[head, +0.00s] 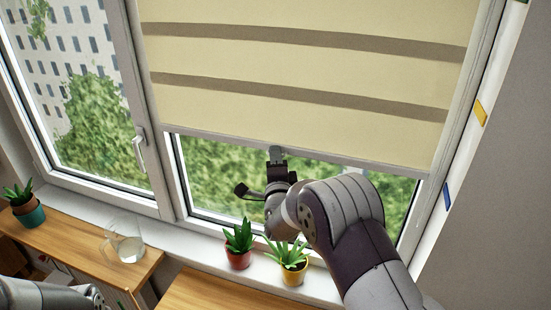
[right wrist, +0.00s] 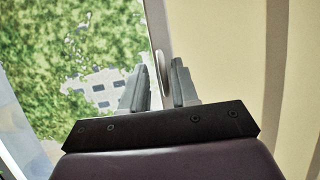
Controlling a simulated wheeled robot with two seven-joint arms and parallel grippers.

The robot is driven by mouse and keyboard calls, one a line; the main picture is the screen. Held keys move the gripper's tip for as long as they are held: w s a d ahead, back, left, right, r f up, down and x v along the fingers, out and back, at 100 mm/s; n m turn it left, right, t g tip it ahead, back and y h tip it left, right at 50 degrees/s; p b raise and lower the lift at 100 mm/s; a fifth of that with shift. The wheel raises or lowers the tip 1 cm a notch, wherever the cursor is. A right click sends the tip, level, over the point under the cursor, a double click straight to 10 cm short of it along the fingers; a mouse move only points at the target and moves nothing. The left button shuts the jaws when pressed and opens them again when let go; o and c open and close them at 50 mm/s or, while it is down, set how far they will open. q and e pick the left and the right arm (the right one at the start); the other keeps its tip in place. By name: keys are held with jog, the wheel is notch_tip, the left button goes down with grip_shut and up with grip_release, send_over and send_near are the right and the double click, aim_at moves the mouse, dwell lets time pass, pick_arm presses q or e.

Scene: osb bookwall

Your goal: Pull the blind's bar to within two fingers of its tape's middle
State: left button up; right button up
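A cream blind (head: 300,70) with brown stripes hangs over the upper part of the right window. Its pale bar (head: 350,163) runs along its lower edge and also shows in the right wrist view (right wrist: 156,35). My right gripper (head: 276,156) is at the bar, around a small grey tab below it. In the right wrist view its fingers (right wrist: 160,80) stand apart on either side of the tab (right wrist: 164,68), with gaps visible. A yellow tape (head: 481,112) and a blue tape (head: 447,197) are on the right window side, the blue one lower than the bar. My left gripper is out of view.
A red pot plant (head: 238,258) and a yellow pot plant (head: 292,272) stand on the sill below my right arm. A glass jug (head: 127,247) and a teal pot plant (head: 30,214) are at the left. A window handle (head: 139,150) sticks out left of the blind.

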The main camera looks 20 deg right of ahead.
jog(key=shift+s+a, duration=0.15)
grip_shut()
dwell(1.0)
